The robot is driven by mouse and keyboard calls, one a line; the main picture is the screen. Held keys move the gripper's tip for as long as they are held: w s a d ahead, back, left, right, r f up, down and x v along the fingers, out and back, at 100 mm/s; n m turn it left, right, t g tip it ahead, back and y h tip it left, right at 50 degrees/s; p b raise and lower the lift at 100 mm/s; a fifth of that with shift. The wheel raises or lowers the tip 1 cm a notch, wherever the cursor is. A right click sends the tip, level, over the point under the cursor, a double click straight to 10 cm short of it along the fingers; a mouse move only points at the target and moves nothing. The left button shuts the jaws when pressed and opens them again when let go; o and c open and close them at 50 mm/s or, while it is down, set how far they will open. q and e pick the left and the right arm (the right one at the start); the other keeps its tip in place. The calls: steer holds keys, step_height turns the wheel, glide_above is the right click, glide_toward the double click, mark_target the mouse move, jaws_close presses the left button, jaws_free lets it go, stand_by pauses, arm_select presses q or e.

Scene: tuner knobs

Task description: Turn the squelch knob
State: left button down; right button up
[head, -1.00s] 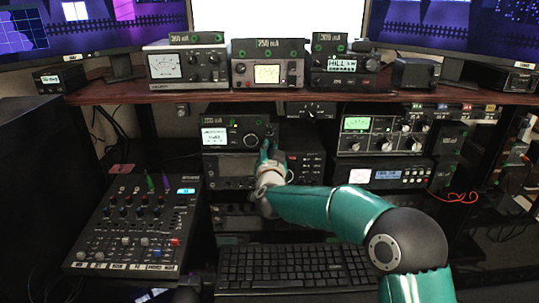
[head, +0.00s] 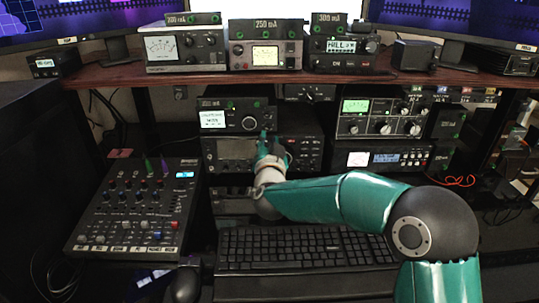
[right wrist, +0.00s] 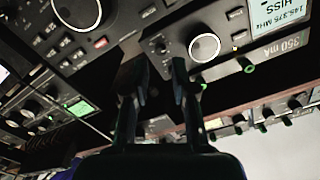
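The upper radio (head: 212,118) has a lit white display and a large round knob (head: 249,124). In the right wrist view the same radio appears rotated, with its display (right wrist: 283,18), the large pale-faced knob (right wrist: 204,47) and a small dark knob (right wrist: 160,46). I cannot read which knob is squelch. My right gripper (head: 266,137) is just below and right of the large knob. In the right wrist view its two dark fingers (right wrist: 159,65) are apart with nothing between them, and the small knob shows just beyond the fingertips. Contact cannot be told. My left gripper is out of view.
A second dark radio (head: 232,150) sits directly below. More equipment (head: 382,118) stands to the right. A wooden shelf (head: 200,76) with several meters is above. A mixer (head: 130,205) and keyboard (head: 300,247) lie in front.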

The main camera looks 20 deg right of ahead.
steer(key=v, duration=0.6)
steer(key=shift+s, duration=0.35)
stand_by(1.3)
